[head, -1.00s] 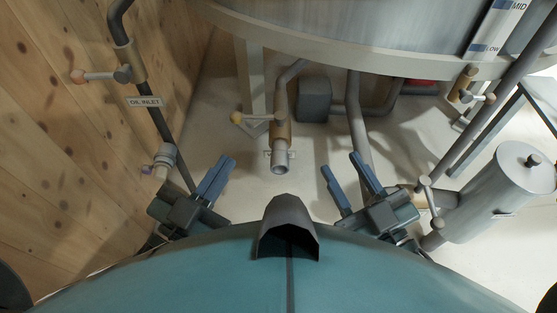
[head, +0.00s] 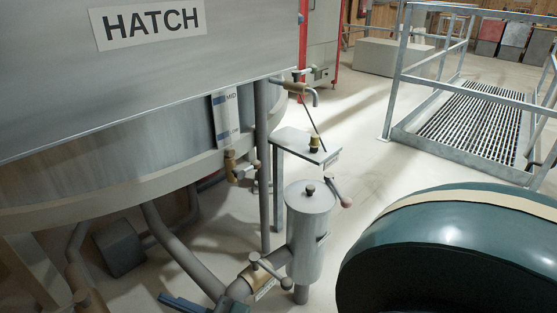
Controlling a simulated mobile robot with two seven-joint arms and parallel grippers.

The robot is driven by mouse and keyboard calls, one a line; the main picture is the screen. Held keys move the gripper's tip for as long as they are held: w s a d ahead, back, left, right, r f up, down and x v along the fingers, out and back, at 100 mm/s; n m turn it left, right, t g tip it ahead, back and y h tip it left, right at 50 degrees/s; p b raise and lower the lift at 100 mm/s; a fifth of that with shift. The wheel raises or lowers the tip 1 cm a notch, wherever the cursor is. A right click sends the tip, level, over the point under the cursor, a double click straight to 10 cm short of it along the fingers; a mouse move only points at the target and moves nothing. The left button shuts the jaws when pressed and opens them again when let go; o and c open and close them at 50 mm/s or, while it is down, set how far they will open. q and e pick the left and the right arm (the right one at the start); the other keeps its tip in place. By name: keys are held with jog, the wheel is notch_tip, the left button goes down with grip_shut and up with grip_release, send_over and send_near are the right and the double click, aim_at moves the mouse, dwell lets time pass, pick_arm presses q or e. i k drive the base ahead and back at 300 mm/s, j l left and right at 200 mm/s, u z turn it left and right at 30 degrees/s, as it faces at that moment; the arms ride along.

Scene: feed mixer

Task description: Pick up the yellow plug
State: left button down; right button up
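A small plug (head: 314,144) with a dark top and a brass-yellow lower part stands on a small grey shelf (head: 292,137) right of the tank; its colour is hard to judge at this size. My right gripper (head: 210,304) shows only as blue fingertips at the bottom edge, apart from each other and with nothing seen between them. It is well below and left of the shelf. The rest of it is cut off. My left gripper is out of view.
The large tank (head: 120,165) labelled HATCH fills the left. A grey cylinder (head: 307,235) with a valve handle (head: 268,268) stands in front of the shelf. A railing (head: 425,80) surrounds a floor grate (head: 475,125) at the back right.

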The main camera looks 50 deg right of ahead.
aim_at(314, 144)
jog(key=z, duration=1.8)
